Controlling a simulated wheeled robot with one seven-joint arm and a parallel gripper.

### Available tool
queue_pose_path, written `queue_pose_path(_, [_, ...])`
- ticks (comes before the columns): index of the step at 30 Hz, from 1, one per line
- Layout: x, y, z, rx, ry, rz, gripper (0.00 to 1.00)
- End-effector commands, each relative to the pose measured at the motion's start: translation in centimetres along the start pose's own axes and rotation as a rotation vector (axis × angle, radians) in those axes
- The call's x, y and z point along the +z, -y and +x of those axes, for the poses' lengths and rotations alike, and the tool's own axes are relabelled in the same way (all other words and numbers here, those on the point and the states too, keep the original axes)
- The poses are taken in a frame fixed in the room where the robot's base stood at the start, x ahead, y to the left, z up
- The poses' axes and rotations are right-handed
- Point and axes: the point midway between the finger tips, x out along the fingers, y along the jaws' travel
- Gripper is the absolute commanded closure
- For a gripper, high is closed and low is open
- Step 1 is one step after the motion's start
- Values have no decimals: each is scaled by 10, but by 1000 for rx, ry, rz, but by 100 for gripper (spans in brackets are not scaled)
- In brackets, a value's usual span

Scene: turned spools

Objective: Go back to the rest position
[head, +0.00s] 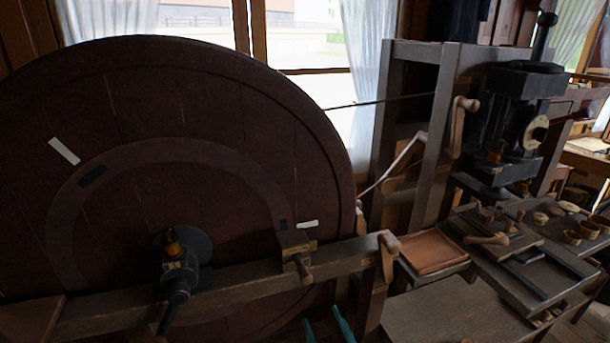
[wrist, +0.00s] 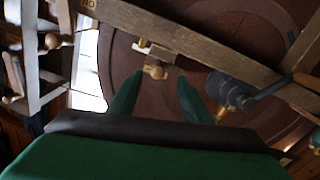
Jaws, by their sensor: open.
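My gripper (head: 321,315) shows at the bottom edge of the head view as two teal fingertips, low in front of the big wheel and below the wooden beam. In the wrist view my gripper (wrist: 160,76) has its two green fingers apart, with nothing between them. They point toward the dark round wheel (wrist: 200,30) and the wooden block with a turned peg (wrist: 155,62) on the beam. I see no contact with either. The rest of my arm is out of the head view.
A large dark wheel (head: 240,130) fills the left, crossed by a wooden beam (head: 230,284) with a black hub fitting (head: 178,262). A bench (head: 455,310) with an orange-brown tray (head: 432,252), small wooden parts and a black machine (head: 515,125) stands right. Windows are behind.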

Motion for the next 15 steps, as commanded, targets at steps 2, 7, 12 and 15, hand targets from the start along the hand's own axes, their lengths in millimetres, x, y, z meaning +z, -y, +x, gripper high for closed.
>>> queue_pose_path(2, [22, 8, -9, 25, 34, 35, 56])
queue_pose_path(7, [69, 26, -36, 103, 105, 113, 56])
queue_pose_path(12, [108, 44, -72, 177, 164, 167, 56])
queue_pose_path(15, [126, 56, -95, 214, 192, 190, 56])
